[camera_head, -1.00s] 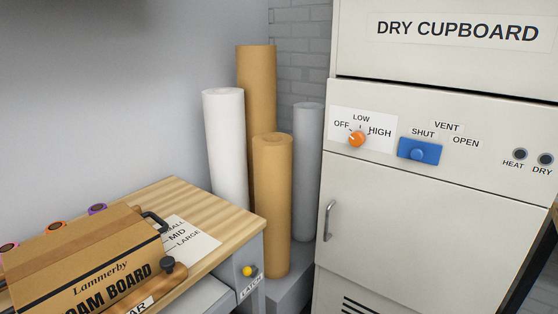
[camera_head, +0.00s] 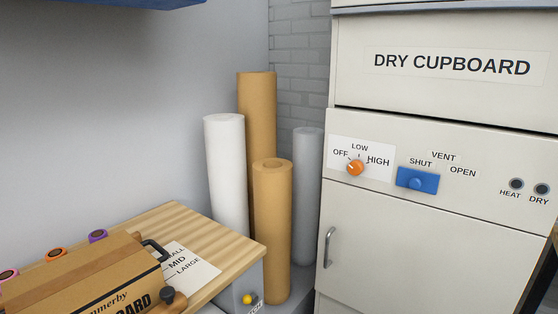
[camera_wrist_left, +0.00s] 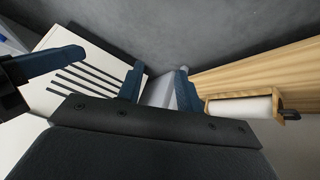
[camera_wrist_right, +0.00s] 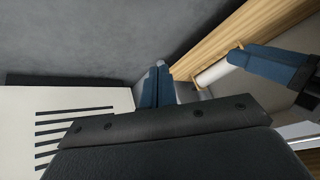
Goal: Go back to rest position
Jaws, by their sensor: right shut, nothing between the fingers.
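Neither gripper shows in the head view. In the left wrist view my left gripper (camera_wrist_left: 160,75) has its two blue fingers apart, with nothing between them. In the right wrist view my right gripper (camera_wrist_right: 158,72) has its blue fingers together and holds nothing. Each wrist view also shows blue finger parts of the other arm at its side. Both grippers hang in front of the dry cupboard (camera_head: 400,240) and the wooden-topped bench (camera_head: 215,240), apart from both as far as I can tell.
The cupboard carries an orange dial (camera_head: 355,168) pointing near OFF and a blue vent slider (camera_head: 417,181) at SHUT. A foam board box (camera_head: 75,275) lies on the bench at lower left. Several tall rolls (camera_head: 272,220) stand between bench and cupboard. Grey floor (camera_wrist_left: 165,35) is clear.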

